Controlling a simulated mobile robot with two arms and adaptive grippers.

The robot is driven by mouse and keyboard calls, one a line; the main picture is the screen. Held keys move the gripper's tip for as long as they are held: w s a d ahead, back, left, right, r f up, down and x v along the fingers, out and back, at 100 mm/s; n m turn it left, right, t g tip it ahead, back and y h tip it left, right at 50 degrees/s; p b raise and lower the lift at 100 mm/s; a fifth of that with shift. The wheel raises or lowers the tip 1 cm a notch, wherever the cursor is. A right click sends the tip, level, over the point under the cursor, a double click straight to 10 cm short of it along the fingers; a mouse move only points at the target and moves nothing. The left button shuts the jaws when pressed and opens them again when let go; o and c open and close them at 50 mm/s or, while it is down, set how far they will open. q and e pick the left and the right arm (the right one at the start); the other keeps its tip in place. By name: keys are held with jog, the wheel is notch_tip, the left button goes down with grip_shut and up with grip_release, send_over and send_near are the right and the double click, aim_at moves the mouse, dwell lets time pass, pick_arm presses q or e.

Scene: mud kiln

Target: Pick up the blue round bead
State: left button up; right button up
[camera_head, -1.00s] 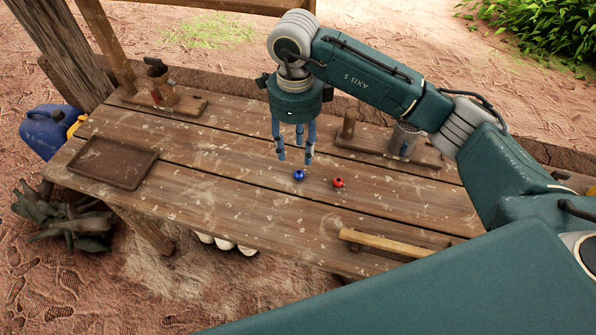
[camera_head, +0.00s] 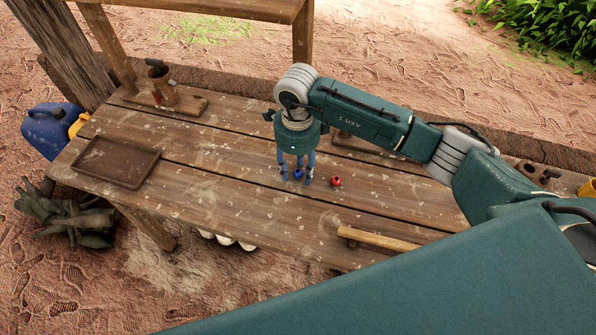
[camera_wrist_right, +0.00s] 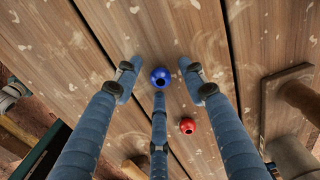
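The blue round bead (camera_head: 298,174) rests on the wooden table (camera_head: 215,205). My right gripper (camera_head: 297,178) points down over it, with its fingers around the bead and near the tabletop. In the right wrist view the bead (camera_wrist_right: 160,78) lies between the open fingertips (camera_wrist_right: 160,85), with gaps to the two side fingers. The third finger's tip is just below the bead in that picture; I cannot tell whether it touches. A red bead (camera_head: 335,181) lies just to the right, outside the fingers. My left gripper is not in view.
A wooden handle (camera_head: 378,239) lies at the table's front right. An empty brown tray (camera_head: 118,161) is at the left. The table left of the gripper is clear.

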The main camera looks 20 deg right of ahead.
jog(key=c, duration=0.7)
jog(key=shift+r, duration=0.1)
jog(key=shift+c, duration=0.2)
